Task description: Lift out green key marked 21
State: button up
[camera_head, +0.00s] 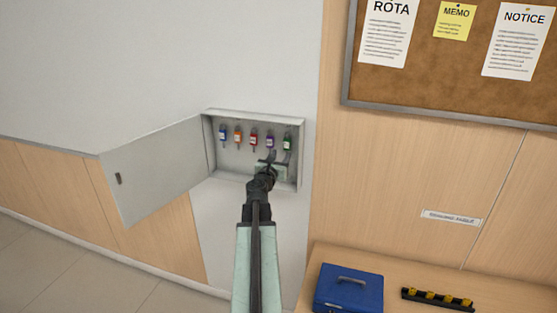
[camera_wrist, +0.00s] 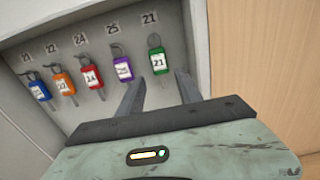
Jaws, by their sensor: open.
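The green key marked 21 (camera_wrist: 159,62) hangs on its hook at the right end of the row in the wall key cabinet, under a 21 label. It also shows in the head view (camera_head: 287,143). My gripper (camera_wrist: 160,87) is open, with its two fingers pointing into the cabinet. In the wrist view the green tag appears just beyond and between the fingertips. Nothing is between the fingers that I can see. In the head view my gripper (camera_head: 276,158) is just below and left of the green tag. I cannot tell the remaining distance in depth.
Purple (camera_wrist: 123,69), red (camera_wrist: 90,77), orange (camera_wrist: 64,83) and blue (camera_wrist: 39,90) tagged keys hang to the left. The cabinet door (camera_head: 158,170) stands open at left. The cabinet's right wall (camera_head: 300,155) is close to the green key. A blue cash box (camera_head: 348,290) sits on the counter below.

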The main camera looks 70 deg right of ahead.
aim_at(286, 145)
jog(key=shift+w+d, duration=0.2)
jog(key=shift+d, duration=3.6)
jog(key=c, duration=0.9)
jog(key=shift+r+p, duration=0.55)
jog(key=shift+r, duration=0.05)
jog(key=shift+a, duration=0.1)
jog(key=shift+s+a, duration=0.15)
jog(key=shift+a, duration=2.1)
jog(key=shift+s+a, duration=0.1)
jog(key=shift+a, duration=2.1)
